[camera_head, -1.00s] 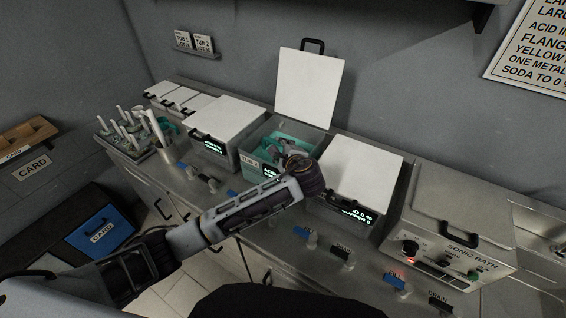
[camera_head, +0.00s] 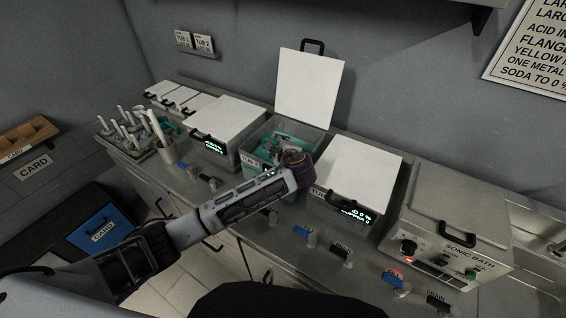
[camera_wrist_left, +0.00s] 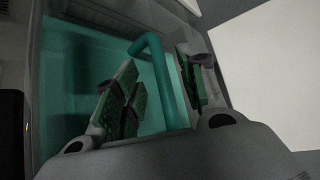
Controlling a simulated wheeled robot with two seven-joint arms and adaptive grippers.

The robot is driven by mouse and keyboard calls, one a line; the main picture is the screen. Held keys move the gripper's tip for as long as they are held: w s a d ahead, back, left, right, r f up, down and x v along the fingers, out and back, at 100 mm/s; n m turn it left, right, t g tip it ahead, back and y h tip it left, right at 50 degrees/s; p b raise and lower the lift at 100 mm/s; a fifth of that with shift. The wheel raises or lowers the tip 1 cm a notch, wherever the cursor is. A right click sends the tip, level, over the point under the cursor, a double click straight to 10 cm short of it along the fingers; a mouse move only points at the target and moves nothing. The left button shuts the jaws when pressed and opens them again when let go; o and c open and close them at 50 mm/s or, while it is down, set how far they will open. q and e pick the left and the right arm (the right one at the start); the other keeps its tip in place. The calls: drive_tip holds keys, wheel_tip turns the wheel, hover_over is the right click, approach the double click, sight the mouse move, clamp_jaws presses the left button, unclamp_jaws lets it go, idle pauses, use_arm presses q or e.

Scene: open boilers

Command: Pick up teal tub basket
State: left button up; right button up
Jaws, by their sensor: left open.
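The teal tub basket (camera_head: 279,142) sits inside the middle tub, whose white lid stands open. In the left wrist view its teal upright handle (camera_wrist_left: 166,80) has a bent top and rises between the two fingers of my left gripper (camera_wrist_left: 155,92). The fingers are apart, one on each side of the handle, and do not clearly touch it. In the head view my left gripper (camera_head: 283,148) is over the tub's opening, partly hidden by my wrist. My right gripper is not in view.
The open lid (camera_head: 309,86) rises behind the tub. Closed tubs with white lids stand on both sides, at left (camera_head: 226,121) and right (camera_head: 357,172). A sonic bath (camera_head: 447,232) is further right. Knobs line the counter's front. A rack of tools (camera_head: 125,127) stands at left.

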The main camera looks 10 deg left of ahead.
use_arm(q)
drive_tip(key=shift+x, duration=1.4)
clamp_jaws()
